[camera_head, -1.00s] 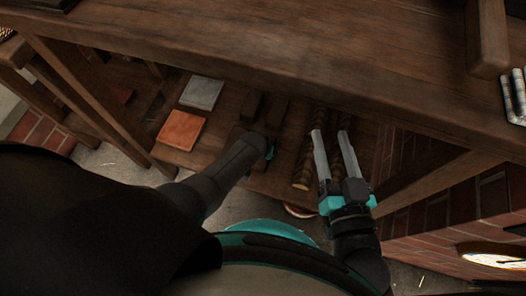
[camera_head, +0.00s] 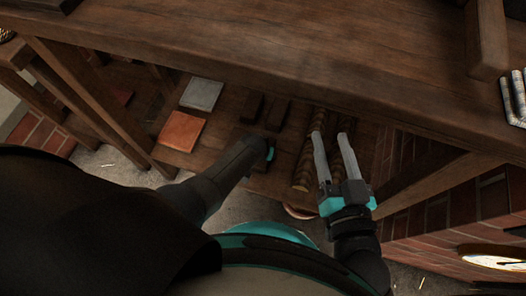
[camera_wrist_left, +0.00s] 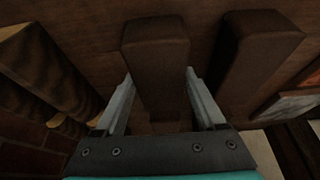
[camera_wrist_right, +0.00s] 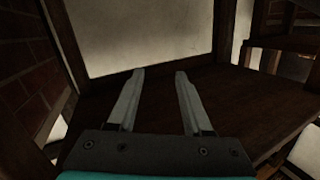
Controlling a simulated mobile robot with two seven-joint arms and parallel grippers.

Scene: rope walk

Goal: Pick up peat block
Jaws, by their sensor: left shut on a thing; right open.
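Two dark brown peat blocks lie side by side on the lower shelf in the head view, one at left (camera_head: 252,107) and one at right (camera_head: 278,113). In the left wrist view, my left gripper (camera_wrist_left: 160,78) is shut on one peat block (camera_wrist_left: 156,58), with a finger on each side. The other peat block (camera_wrist_left: 258,52) is just right of it. In the head view my left arm hides its own fingers. I cannot tell whether the held block is clear of the shelf. My right gripper (camera_head: 333,136) is open and empty; it also shows in the right wrist view (camera_wrist_right: 160,74).
The wooden table top (camera_head: 230,55) overhangs the lower shelf. A grey tile (camera_head: 202,94) and an orange tile (camera_head: 181,131) lie left of the blocks. Twisted rope-like rods (camera_head: 303,165) lie to the right, close to my right gripper. A table brace (camera_head: 440,180) stands farther right.

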